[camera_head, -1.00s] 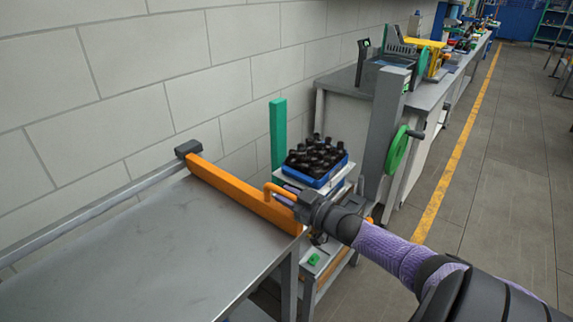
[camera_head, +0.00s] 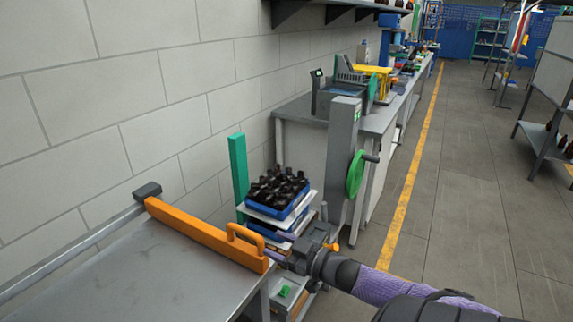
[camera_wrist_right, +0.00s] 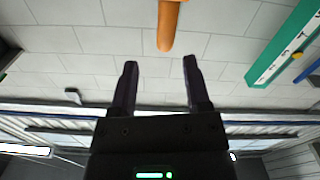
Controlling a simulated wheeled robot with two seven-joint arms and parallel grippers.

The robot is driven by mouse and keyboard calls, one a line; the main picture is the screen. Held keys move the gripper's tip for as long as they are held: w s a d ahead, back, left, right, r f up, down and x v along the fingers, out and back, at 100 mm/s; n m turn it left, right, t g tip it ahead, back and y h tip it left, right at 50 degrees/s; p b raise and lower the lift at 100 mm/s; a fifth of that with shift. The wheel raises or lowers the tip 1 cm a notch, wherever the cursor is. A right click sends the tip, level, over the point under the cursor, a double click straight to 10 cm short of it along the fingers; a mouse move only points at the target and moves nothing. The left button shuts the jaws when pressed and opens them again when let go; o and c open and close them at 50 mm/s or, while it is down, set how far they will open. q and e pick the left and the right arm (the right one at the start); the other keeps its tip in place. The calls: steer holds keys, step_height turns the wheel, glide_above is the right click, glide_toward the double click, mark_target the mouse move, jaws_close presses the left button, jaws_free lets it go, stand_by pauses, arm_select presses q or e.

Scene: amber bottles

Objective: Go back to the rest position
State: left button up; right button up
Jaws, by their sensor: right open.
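My right gripper (camera_head: 282,249) is open and empty, just right of the orange handle (camera_head: 244,236) and apart from it. The handle stands on an orange bar (camera_head: 195,234) across the end of the grey metal table (camera_head: 130,275). In the right wrist view, the two dark fingers of my right gripper (camera_wrist_right: 160,66) are spread wide with nothing between them. An orange part (camera_wrist_right: 168,25) shows beyond the fingertips there. My left gripper is out of view.
A blue crate (camera_head: 279,209) of dark amber bottles (camera_head: 277,184) sits on a stack beside a green post (camera_head: 239,168). A grey column with a green handwheel (camera_head: 355,174) stands close behind my right gripper. Open floor (camera_head: 460,210) lies to the right.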

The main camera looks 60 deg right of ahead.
steer(key=s, duration=0.2)
steer(key=shift+s+d, duration=0.1)
steer(key=shift+s, duration=0.2)
steer(key=s+a+f+m+g+h+b, duration=0.1)
steer(key=s+a+f+g, duration=0.2)
steer(key=f, duration=0.6)
steer(key=s+a+f+m+g+h+b, duration=0.1)
steer(key=s+a+f+g, duration=0.15)
steer(key=s+f, duration=0.45)
steer(key=s+a+f+m+g+h+b, duration=0.15)
steer(key=f+g, duration=0.25)
steer(key=f, duration=0.6)
steer(key=s+a+f+n+g+y, duration=0.1)
steer(key=s+a+f+g, duration=0.3)
steer(key=s+a+f, duration=0.2)
steer(key=s+a+f+n+g+y+b, duration=0.1)
steer(key=s+a+f+g, duration=0.3)
steer(key=s+a, duration=0.7)
step_height(320, 180, down, 2)
steer(key=shift+f+n, duration=0.1)
steer(key=shift+n, duration=0.35)
